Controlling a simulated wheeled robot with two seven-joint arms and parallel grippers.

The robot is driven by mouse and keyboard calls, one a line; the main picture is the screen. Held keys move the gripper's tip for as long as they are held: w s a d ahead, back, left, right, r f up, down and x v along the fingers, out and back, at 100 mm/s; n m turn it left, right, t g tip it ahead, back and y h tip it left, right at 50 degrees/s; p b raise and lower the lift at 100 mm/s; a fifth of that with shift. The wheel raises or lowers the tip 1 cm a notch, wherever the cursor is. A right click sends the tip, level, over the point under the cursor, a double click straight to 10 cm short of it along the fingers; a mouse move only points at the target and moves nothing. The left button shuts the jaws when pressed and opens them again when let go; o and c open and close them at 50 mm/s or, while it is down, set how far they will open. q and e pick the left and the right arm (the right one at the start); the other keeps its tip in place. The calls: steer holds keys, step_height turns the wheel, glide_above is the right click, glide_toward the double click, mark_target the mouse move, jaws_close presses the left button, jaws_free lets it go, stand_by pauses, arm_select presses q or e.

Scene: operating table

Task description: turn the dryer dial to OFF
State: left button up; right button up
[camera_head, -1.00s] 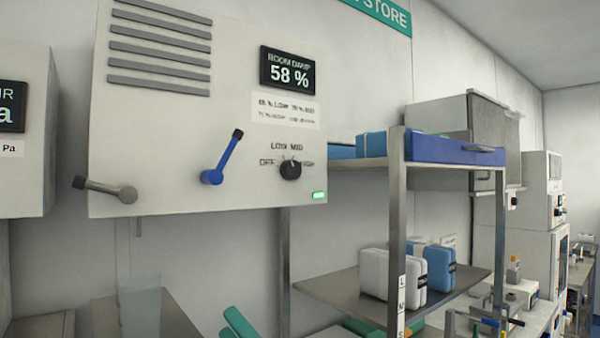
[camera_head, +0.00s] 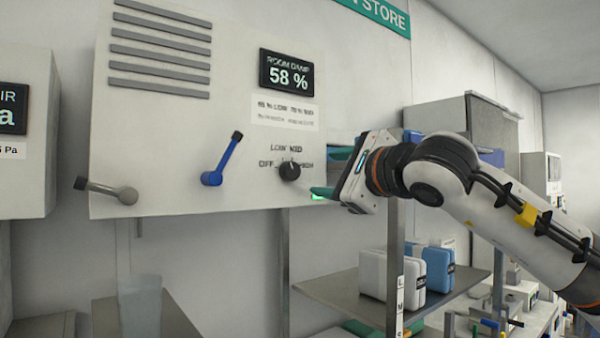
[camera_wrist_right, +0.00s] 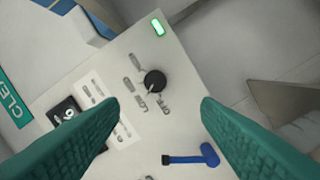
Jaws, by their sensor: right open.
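The black dryer dial (camera_head: 290,171) sits on the lower right of the white dryer box (camera_head: 150,130), among the labels OFF, LOW, MID and HIGH. Its pale mark points upward, near LOW and MID; I cannot tell exactly which. My right gripper (camera_head: 332,173) is just right of the dial, its teal fingers open and aimed at the panel. In the right wrist view the dial (camera_wrist_right: 155,82) shows between and beyond the two open fingers (camera_wrist_right: 159,100), apart from both. The HIGH label is partly hard to read. My left gripper is out of view.
A blue lever (camera_head: 222,160) and a grey lever (camera_head: 105,190) stick out left of the dial. A green lamp (camera_wrist_right: 158,26) is near the panel's corner. A shelf (camera_head: 330,290) with white and blue cases stands below right.

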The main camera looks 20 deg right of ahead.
mark_target(294, 172)
steer(key=shift+h, duration=0.3)
steer(key=p+x, duration=0.2)
steer(key=x, duration=0.1)
steer(key=p+x, duration=0.1)
steer(key=x, duration=0.3)
steer(key=r+p+x, duration=0.1)
steer(key=p+x, duration=0.1)
steer(key=x, duration=0.2)
steer(key=shift+w+d+p, duration=0.1)
steer(key=shift+d+p, duration=0.05)
steer(key=shift+p, duration=0.15)
steer(key=shift+w+f, duration=0.2)
steer(key=shift+w, duration=0.25)
